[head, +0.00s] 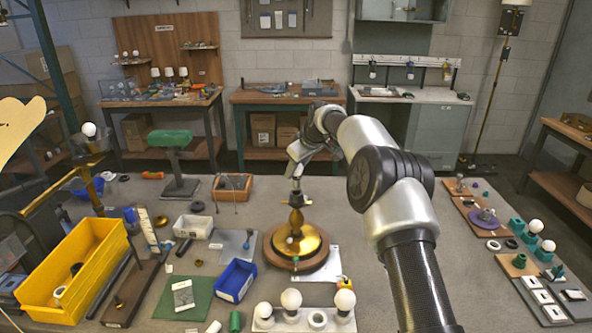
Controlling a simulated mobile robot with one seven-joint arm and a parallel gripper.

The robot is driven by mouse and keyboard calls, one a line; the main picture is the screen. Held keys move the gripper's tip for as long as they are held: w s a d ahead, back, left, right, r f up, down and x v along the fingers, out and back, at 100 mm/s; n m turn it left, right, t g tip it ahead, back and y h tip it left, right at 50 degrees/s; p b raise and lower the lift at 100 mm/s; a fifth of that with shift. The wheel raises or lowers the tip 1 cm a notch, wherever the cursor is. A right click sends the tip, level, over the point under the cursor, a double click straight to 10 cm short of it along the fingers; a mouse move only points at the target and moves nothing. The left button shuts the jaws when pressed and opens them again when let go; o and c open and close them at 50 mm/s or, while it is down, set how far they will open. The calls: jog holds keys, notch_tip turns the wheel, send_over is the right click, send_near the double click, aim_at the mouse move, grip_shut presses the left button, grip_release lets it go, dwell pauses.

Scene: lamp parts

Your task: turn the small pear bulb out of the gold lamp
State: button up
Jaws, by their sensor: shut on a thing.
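The gold lamp (312,242) stands upright on a round brown wooden base near the middle of the bench. Its narrow stem rises to a socket at the top. My gripper (296,181) points down directly above the lamp's top. It is shut on the small pear bulb at the socket. The fingers hide most of the bulb, and at this size I cannot tell how far it sits in the socket.
Round white bulbs (291,299) stand in a holder at the front. A blue bin (235,281), a white bin (194,227) and a large yellow bin (75,262) lie to the left. Small parts on boards line the right edge.

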jog(key=shift+r, duration=1.95)
